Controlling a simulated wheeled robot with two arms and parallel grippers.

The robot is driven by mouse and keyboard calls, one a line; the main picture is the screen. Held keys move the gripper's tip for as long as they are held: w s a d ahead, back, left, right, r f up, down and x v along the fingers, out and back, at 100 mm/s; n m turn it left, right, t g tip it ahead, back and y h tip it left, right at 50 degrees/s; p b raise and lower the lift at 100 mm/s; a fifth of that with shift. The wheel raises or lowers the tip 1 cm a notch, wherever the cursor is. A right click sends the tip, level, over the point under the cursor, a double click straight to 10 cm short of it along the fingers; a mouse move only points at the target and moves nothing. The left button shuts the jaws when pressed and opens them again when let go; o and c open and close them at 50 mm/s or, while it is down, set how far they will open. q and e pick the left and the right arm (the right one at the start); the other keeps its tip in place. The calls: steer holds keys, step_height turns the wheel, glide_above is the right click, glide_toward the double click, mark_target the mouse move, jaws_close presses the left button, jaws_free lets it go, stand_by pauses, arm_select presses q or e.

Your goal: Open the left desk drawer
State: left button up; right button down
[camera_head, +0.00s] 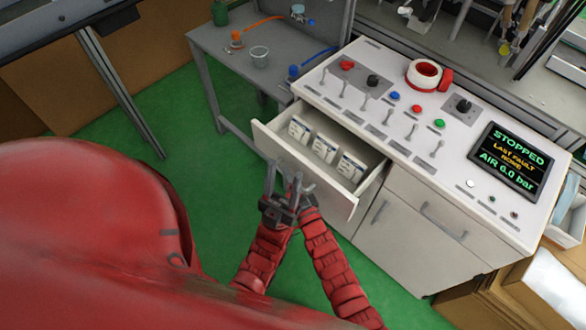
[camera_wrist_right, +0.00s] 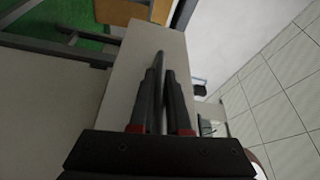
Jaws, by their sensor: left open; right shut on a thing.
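The left desk drawer (camera_head: 330,190) stands pulled out from the white control desk, its inside showing with several small white boxes (camera_head: 324,148) in it. My right gripper (camera_head: 298,184) is at the drawer's front; in the right wrist view its fingers (camera_wrist_right: 161,78) are nearly together around a dark handle bar (camera_wrist_right: 160,58) on the pale front panel (camera_wrist_right: 125,85). My left gripper (camera_head: 271,188) is open and empty, close beside the right one in front of the drawer. The two overlap, partly hiding the handle.
The desk top (camera_head: 395,150) carries switches, buttons, a tape roll (camera_head: 424,74) and a screen (camera_head: 510,160). A closed cupboard (camera_head: 405,240) is right of the drawer. A grey side table (camera_head: 222,45) stands to the left. Green floor (camera_head: 205,190) is clear left of the drawer.

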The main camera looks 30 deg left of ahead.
steer(key=s, duration=0.2)
steer(key=s+a, duration=0.1)
steer(key=s, duration=0.1)
steer(key=shift+s+a+f, duration=0.1)
steer(key=shift+s+a, duration=0.1)
steer(key=shift+s, duration=0.1)
steer(key=c, duration=0.9)
jaws_free()
steer(key=p+v, duration=0.2)
steer(key=v, duration=1.5)
steer(key=shift+s+d, duration=0.15)
